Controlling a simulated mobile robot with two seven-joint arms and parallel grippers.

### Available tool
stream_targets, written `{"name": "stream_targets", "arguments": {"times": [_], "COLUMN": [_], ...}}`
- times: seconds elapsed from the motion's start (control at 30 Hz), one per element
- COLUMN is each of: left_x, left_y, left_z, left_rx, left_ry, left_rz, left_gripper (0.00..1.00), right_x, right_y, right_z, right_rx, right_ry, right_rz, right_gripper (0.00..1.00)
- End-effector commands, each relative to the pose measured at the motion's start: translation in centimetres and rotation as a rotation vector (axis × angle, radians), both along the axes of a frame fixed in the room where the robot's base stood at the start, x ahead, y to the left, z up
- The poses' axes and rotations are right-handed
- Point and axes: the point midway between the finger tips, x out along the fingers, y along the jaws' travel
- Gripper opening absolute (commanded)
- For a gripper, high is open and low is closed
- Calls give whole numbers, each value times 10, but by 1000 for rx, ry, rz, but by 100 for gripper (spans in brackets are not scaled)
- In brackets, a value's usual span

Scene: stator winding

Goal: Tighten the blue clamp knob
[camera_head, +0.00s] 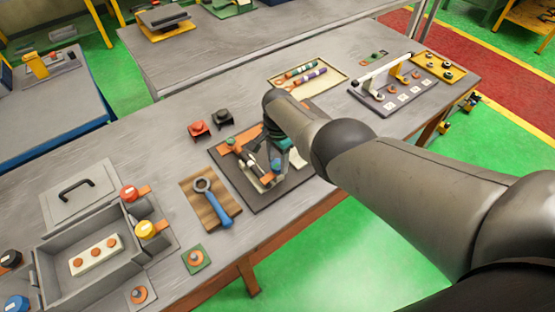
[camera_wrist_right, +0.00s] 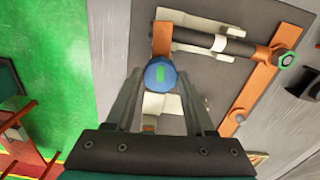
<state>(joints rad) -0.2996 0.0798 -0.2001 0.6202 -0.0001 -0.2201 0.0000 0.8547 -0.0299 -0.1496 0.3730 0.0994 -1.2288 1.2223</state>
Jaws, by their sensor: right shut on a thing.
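The blue clamp knob (camera_wrist_right: 160,74), round with a green mark on top, sits between the fingertips of my right gripper (camera_wrist_right: 160,80). The fingers are closed on its two sides. In the head view the knob (camera_head: 275,165) shows at the front of the dark fixture plate (camera_head: 262,203), just below my right wrist. Orange bars (camera_wrist_right: 252,88) and a dark shaft (camera_wrist_right: 228,44) lie on the plate beside the knob. My right arm comes from the right and hides part of the fixture. My left gripper is not in view.
A blue-handled ring tool (camera_head: 217,206) lies on a wooden board left of the fixture. A grey open box (camera_head: 62,248) is at the left. A tray of coloured rods (camera_head: 335,76) is at the back.

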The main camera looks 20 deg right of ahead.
Motion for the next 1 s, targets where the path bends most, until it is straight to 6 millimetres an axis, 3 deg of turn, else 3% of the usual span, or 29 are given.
{"name": "stream_targets", "arguments": {"times": [0.3, 0.33, 0.57, 1.0], "left_x": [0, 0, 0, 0], "left_y": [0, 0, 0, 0], "left_z": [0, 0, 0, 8], "left_rx": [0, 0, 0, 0], "left_ry": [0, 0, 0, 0], "left_rz": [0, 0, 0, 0], "left_gripper": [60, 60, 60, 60], "right_x": [6, 6, 4, 2], "right_y": [-2, -2, -1, 0], "right_z": [6, 6, 3, 10], "right_rx": [-4, -4, -2, 0], "right_ry": [-14, -14, -8, -4], "right_rz": [-1, -1, 0, 0], "right_gripper": [0, 55, 81, 83]}}
